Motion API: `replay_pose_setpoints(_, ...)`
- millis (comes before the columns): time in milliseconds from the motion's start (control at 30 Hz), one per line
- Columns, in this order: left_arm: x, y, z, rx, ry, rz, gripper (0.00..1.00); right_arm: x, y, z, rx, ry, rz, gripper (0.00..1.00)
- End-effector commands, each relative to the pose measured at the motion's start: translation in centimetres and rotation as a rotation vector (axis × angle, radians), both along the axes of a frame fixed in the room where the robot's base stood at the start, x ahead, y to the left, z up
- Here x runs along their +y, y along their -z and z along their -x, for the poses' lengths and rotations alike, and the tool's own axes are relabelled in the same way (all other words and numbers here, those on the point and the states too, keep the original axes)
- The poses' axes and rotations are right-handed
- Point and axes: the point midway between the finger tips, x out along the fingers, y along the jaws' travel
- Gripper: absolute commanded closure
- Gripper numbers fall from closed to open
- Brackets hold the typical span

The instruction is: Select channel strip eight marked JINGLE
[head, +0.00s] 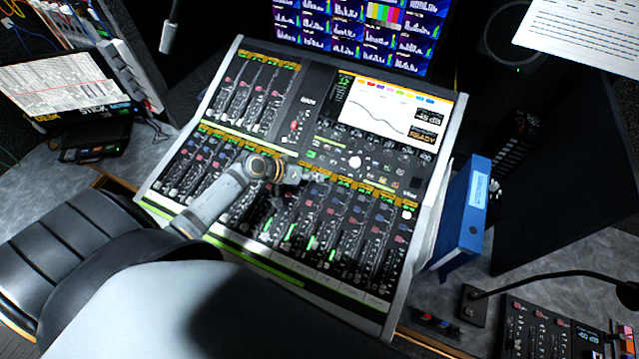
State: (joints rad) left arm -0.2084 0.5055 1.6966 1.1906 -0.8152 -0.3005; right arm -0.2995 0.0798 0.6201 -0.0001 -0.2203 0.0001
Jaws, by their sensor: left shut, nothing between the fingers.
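The mixing console (415,265) fills the middle of the head view, turned so that its long side slopes down to the right. It has rows of channel strips with yellow label bars and a screen (385,108) with a curve at the upper right. My left gripper (306,174) is shut and empty over the middle of the console, near the yellow label bar of the lower strips. My left arm hides some of the strips beneath it. The strip labels are too small to read, so I cannot tell which one is JINGLE. My right gripper is not in view.
A blue binder (462,215) stands close to the console's right side. A gooseneck microphone (545,280) and a small panel (545,330) are at the lower right. Monitors (350,30) stand behind the console.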

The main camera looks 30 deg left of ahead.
Motion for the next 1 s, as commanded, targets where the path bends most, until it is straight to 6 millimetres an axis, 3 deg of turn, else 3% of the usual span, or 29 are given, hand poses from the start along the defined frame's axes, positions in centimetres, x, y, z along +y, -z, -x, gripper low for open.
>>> replay_pose_setpoints(1000,0.01,-0.05,0.01,0.000,0.000,0.000,1.00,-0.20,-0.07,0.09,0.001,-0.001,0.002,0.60)
